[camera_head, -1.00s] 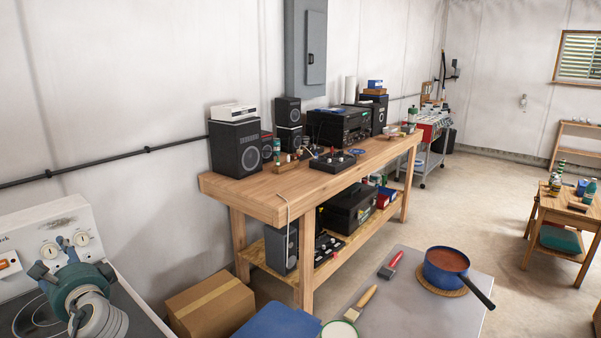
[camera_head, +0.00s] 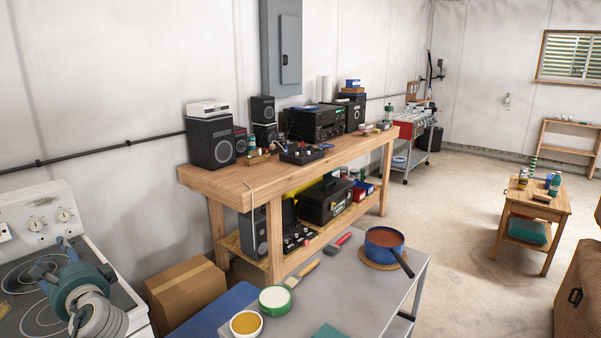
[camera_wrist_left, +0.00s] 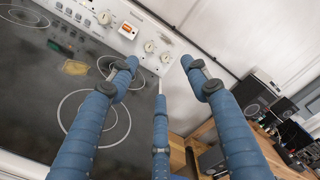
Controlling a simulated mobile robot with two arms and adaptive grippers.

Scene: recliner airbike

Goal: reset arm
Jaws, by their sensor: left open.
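My left gripper (camera_head: 62,265) shows at the lower left of the head view, over the white stove's dark top. Its blue fingers also show in the left wrist view (camera_wrist_left: 160,75), spread apart with nothing between them. The fingers hang above and in front of the stove (camera_wrist_left: 40,95), near its ringed burners and knobbed back panel. My right gripper is in neither view.
A wooden workbench (camera_head: 222,186) with speakers and audio gear stands along the wall. A cardboard box (camera_head: 185,291) sits between it and the stove. A grey table (camera_head: 335,298) holds a blue pot (camera_head: 383,240), brushes and tins. Open floor (camera_head: 450,240) lies to the right.

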